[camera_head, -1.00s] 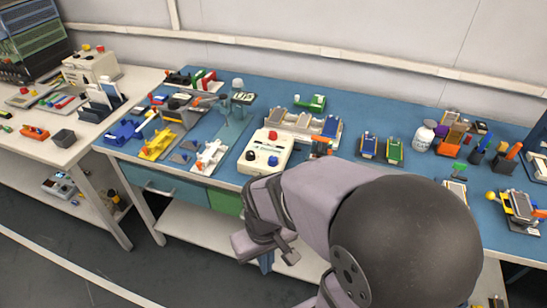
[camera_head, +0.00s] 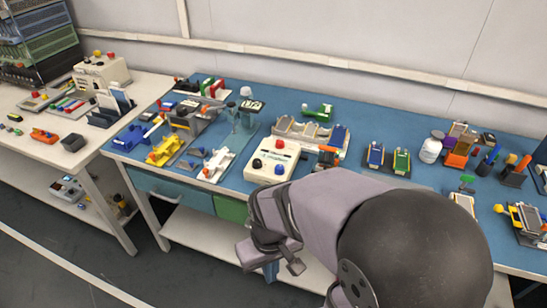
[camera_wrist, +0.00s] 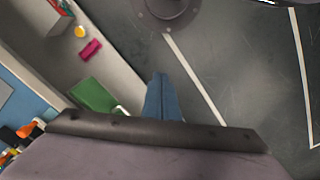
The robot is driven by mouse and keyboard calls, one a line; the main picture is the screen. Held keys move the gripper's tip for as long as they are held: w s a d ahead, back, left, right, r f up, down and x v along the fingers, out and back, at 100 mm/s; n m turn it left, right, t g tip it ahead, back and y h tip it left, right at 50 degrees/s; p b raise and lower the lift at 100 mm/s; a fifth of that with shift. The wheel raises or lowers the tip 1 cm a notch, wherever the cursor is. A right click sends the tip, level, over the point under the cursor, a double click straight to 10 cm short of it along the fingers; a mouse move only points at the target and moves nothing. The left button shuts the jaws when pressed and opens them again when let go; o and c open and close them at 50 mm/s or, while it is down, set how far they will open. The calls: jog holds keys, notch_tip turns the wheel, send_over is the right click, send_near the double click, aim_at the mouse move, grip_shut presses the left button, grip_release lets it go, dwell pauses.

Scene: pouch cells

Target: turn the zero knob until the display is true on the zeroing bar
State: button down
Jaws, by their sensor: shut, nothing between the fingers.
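A cream instrument box (camera_head: 272,160) stands near the front edge of the blue bench, left of my arm. Its top carries a red button (camera_head: 280,144), a black knob (camera_head: 257,164), a blue knob (camera_head: 279,169) and a small dark green display strip (camera_head: 277,155). The display's reading is too small to make out. I cannot tell which knob is the zero knob or which part is the zeroing bar. My gripper (camera_head: 290,264) hangs in front of the bench, below the top's edge, shut and apart from the box.
Trays with metal blocks (camera_head: 297,131) stand behind the box. A white fixture (camera_head: 216,164) and a yellow one (camera_head: 165,150) lie to its left, blue and green cells (camera_head: 388,158) to its right. Under the bench are drawers (camera_head: 174,187). Floor lies in front.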

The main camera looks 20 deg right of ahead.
jog(key=c, duration=1.8)
grip_release()
jog(key=shift+w+r, duration=0.1)
jog(key=shift+w, duration=0.05)
jog(key=o, duration=0.3)
jog(key=shift+n, duration=0.3)
jog(key=w+r+p, duration=0.1)
jog(key=w, duration=0.1)
jog(key=w+d+r+p, duration=0.1)
jog(key=w+r, duration=0.1)
jog(key=w, duration=0.1)
jog(key=w+d+r+p, duration=0.1)
jog(key=w, duration=0.1)
jog(key=shift+w+r, duration=0.2)
jog(key=shift+r, duration=0.05)
notch_tip(320, 180, up, 6)
jog(key=n+p, duration=0.3)
jog(key=p, duration=0.7)
send_over(279, 166)
jog(key=shift+s+a, duration=0.3)
jog(key=shift+s, duration=0.05)
jog(key=shift+w+d+f, duration=0.15)
jog(key=shift+w+d, duration=0.1)
jog(key=shift+d, duration=0.1)
jog(key=shift+f+p, duration=1.2)
jog(key=shift+f, duration=2.45)
jog(key=c, duration=1)
